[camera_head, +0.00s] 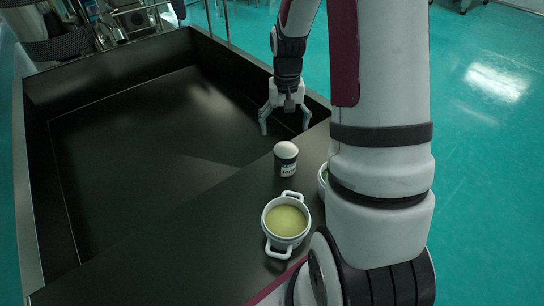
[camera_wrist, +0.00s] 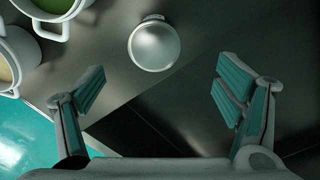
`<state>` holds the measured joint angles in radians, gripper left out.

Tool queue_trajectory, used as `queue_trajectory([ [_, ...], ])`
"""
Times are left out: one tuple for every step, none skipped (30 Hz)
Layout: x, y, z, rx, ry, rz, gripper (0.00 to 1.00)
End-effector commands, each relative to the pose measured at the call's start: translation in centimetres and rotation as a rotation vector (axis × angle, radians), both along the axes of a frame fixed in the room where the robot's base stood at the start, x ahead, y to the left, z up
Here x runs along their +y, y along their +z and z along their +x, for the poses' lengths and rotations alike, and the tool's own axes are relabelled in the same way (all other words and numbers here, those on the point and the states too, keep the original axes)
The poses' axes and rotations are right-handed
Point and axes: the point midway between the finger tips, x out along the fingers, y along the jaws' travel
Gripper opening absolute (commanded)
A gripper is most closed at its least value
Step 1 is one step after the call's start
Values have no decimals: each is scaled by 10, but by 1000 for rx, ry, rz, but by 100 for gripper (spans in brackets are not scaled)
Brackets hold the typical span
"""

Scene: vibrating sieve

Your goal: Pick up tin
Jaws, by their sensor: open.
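My gripper (camera_head: 285,122) is open and empty, beyond the tin in the head view, over the edge of the dark tray. In the wrist view both fingers of my gripper (camera_wrist: 158,95) are spread wide and apart from the tin.
A white two-handled pot (camera_head: 268,232) with yellowish contents stands near the tin. A second pot (camera_wrist: 62,22) with green contents is beside it, partly hidden by my arm in the head view. The large dark tray (camera_head: 130,125) at left is empty; metal machinery (camera_head: 130,20) stands behind it.

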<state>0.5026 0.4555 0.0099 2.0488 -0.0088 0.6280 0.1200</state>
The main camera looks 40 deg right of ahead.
Motion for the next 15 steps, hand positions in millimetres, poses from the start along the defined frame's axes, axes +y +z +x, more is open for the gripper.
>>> queue_trajectory([
  [-4,-12,1,4,-10,3,86],
  [-5,-16,1,6,-13,4,86],
  [-6,-20,1,7,-16,5,86],
  [-7,-24,1,8,-17,6,86],
  [-7,-28,1,10,-18,6,86],
  [-7,-34,1,10,-18,6,86],
  [-7,-38,1,10,-18,7,86],
  [-7,-44,1,10,-18,7,86],
  [-7,-52,1,11,-18,8,86],
  [-7,-58,1,11,-18,8,86],
  [-7,-64,1,11,-18,8,86],
  [-7,-71,1,11,-17,8,86],
  [-7,-77,1,10,-17,7,86],
  [-7,-82,1,10,-17,7,86],
  [-7,-88,1,11,-16,7,86],
])
